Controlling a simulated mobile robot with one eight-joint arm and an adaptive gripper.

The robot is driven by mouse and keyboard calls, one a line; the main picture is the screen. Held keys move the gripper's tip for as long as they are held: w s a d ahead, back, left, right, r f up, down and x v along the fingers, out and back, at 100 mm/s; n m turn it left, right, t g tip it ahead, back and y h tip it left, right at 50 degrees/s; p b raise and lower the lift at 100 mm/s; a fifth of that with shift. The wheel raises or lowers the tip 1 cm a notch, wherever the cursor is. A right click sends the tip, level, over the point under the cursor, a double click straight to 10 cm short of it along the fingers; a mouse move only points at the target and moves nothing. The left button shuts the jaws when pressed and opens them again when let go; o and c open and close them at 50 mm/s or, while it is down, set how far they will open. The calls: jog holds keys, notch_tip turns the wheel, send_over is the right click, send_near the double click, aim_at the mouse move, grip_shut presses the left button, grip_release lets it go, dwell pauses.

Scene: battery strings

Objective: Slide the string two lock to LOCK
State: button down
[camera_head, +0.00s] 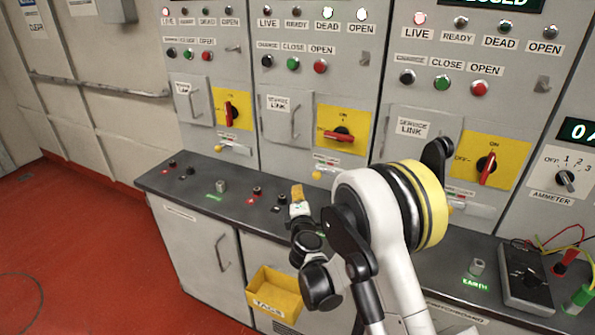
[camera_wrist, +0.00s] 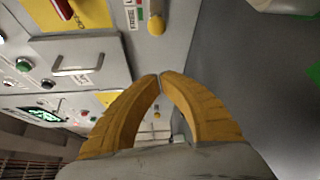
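The string two lock (camera_head: 317,174) is a yellow knob low on the middle panel, under a small red-and-white label too small to read. In the wrist view, what looks like the same knob (camera_wrist: 156,25) shows near the top, with small green and red labels beside it. My gripper (camera_head: 297,190) has yellow fingers and is just left of the knob, above the bench top. In the wrist view, my gripper (camera_wrist: 160,78) has its fingertips together with nothing between them. It is apart from the knob.
A yellow plate with a red rotary handle (camera_head: 340,134) sits above the lock. A service link cover (camera_head: 281,117) with a metal handle is to its left. The dark bench (camera_head: 178,188) holds terminals. A yellow bin (camera_head: 273,292) hangs below; a meter (camera_head: 526,278) stands at right.

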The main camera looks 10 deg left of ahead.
aim_at(318, 174)
jog(key=shift+a+f, duration=0.15)
jog(key=shift+a, duration=0.1)
jog(key=w+b, duration=0.1)
jog(key=w, duration=0.2)
jog(key=w+a+b, duration=0.1)
jog(key=w, duration=0.2)
jog(key=w+f+b, duration=0.1)
jog(key=w, duration=0.3)
jog(key=shift+a, duration=0.35)
jog(key=d, duration=0.2)
jog(key=d+r+b, duration=0.1)
jog(key=shift+s+d, duration=0.25)
jog(key=shift+s, duration=0.15)
jog(key=shift+d+r, duration=0.1)
jog(key=shift+d, duration=0.15)
